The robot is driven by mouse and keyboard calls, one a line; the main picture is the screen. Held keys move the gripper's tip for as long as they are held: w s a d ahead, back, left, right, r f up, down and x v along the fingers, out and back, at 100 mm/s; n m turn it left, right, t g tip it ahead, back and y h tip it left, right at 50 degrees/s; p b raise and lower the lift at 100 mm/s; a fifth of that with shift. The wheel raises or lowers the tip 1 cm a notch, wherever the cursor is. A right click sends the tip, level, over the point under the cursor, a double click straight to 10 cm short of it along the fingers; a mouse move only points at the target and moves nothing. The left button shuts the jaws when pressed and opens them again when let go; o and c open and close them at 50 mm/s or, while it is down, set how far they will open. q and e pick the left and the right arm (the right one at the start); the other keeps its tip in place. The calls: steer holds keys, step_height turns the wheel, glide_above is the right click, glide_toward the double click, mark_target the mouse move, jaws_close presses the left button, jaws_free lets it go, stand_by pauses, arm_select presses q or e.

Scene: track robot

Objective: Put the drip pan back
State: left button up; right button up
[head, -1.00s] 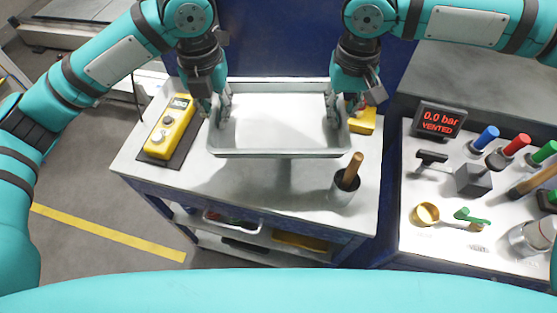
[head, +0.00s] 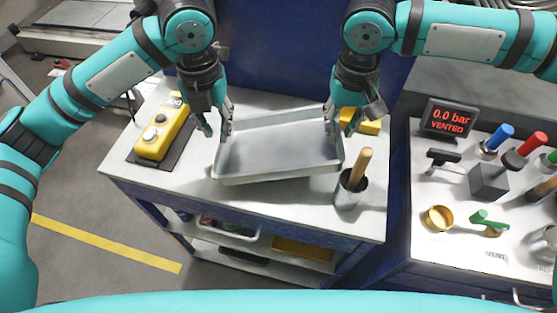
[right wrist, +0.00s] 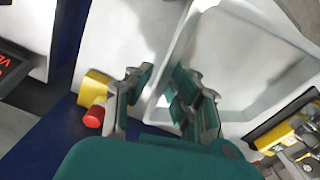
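The drip pan (head: 280,155), a shallow grey metal tray, rests on or just above the white bench top (head: 255,208), slightly skewed; the exact contact cannot be told. My left gripper (head: 216,128) is at its left wall with fingers spread, one outside the rim and one over the inside. My right gripper (head: 338,126) is at the right wall. In the right wrist view its fingers (right wrist: 160,98) stand apart, with the pan (right wrist: 240,65) beside and under one finger. Neither gripper looks clamped on the rim.
A yellow meter (head: 162,136) lies left of the pan. A metal cup (head: 347,195) with a wooden handle stands close to its front right corner. A yellow box (head: 370,126) is behind my right gripper. A second bench at the right holds a red-lettered display (head: 448,118) and tools.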

arm_select(q)
steer(key=shift+o, duration=0.6)
steer(key=shift+d, duration=0.1)
arm_select(e)
steer(key=shift+o, duration=0.6)
steer(key=shift+r, duration=0.1)
arm_select(q)
steer(key=shift+r, duration=0.1)
arm_select(e)
steer(key=shift+a, duration=0.1)
steer(key=shift+r, duration=0.15)
arm_select(q)
step_height(320, 180, up, 12)
arm_select(e)
step_height(320, 180, up, 12)
arm_select(q)
steer(key=shift+s, duration=0.1)
arm_select(e)
steer(key=shift+s+f, duration=0.1)
steer(key=shift+f, duration=0.15)
